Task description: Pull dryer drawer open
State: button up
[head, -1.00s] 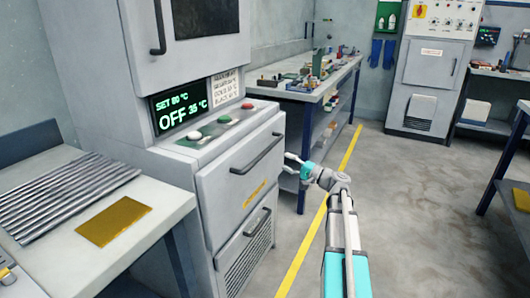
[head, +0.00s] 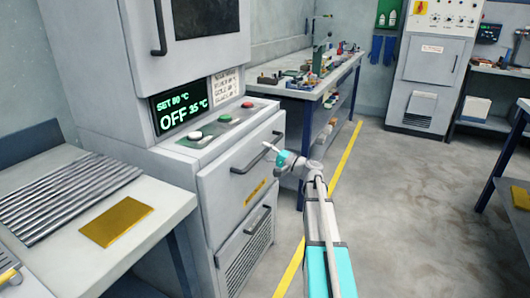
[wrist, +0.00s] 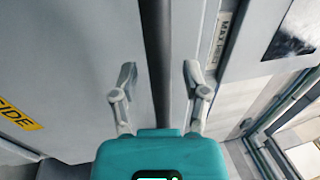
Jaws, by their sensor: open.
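The dryer (head: 160,175) is a grey cabinet with a lit display reading OFF 35 °C. Its upper drawer (head: 222,198) looks shut and has a dark bar handle (head: 245,164) across its front. My gripper (head: 268,150) is open at the right part of this handle. In the wrist view, the handle (wrist: 156,50) runs up the picture between the two fingers of my gripper (wrist: 158,75), with a gap on each side. Whether the fingertips reach past the bar is hard to tell. Part of the handle is hidden behind the gripper in the head view.
A lower drawer (head: 245,250) with a vent and its own handle sits below. A bench (head: 160,205) with a ridged rack and a gold plate (head: 116,221) stands at left. A cluttered workbench (head: 300,95) is behind.

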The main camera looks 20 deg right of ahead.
grip_shut()
jog(key=shift+s, duration=0.1)
dwell(0.4)
